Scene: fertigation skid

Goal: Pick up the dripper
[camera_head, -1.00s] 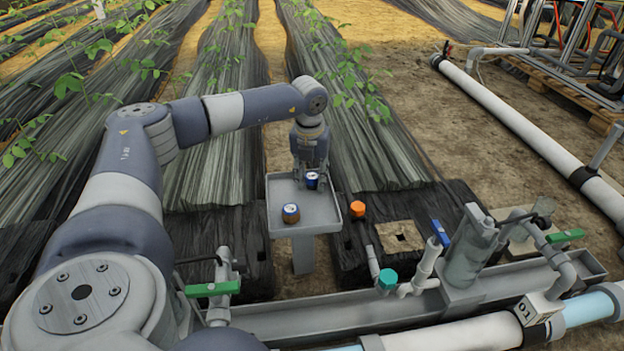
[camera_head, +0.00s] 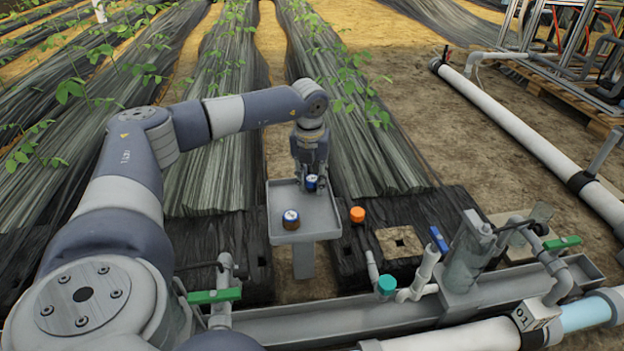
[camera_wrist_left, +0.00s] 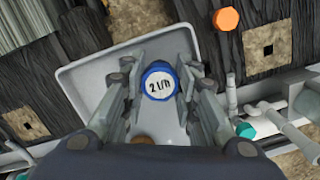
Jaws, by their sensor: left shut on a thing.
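A small round dripper with a blue rim and a white top marked "2 l/h" (camera_wrist_left: 158,84) is between the fingers of my left gripper (camera_wrist_left: 157,92). In the head view this dripper (camera_head: 311,182) is at the back right of the grey tray (camera_head: 325,228). My left gripper (camera_head: 310,181) points down and is shut on it. I cannot tell whether the dripper touches the tray floor. My right gripper is not in view.
An orange cap (camera_head: 357,214) sits on the black cover right of the tray. A teal cap (camera_head: 387,284), a blue-handled valve (camera_head: 438,240) and green-handled valves (camera_head: 214,296) are on the pipework in front. Black-covered plant rows lie behind.

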